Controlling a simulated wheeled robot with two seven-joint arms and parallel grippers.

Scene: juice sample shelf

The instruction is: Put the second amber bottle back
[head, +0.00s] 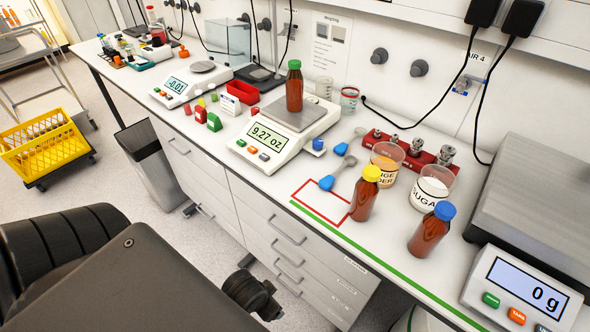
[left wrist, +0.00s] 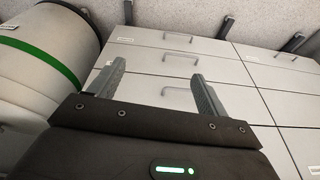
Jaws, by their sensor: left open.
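The green-capped bottle (head: 294,92) stands on the pan of the middle scale (head: 285,139), which reads 9.27 oz. The yellow-capped bottle (head: 363,199) stands at the right edge of a red outlined square (head: 302,187). The blue-capped bottle (head: 430,234) stands further right, left of the large scale. My left gripper (left wrist: 158,72) is open and empty in the left wrist view, in front of the drawer fronts. No bottle shows in that view. My right gripper is not in view.
A large scale (head: 525,280) reading 0 g fills the right end. A green line (head: 370,251) runs along the front edge. A grey bin (head: 153,168) stands below.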

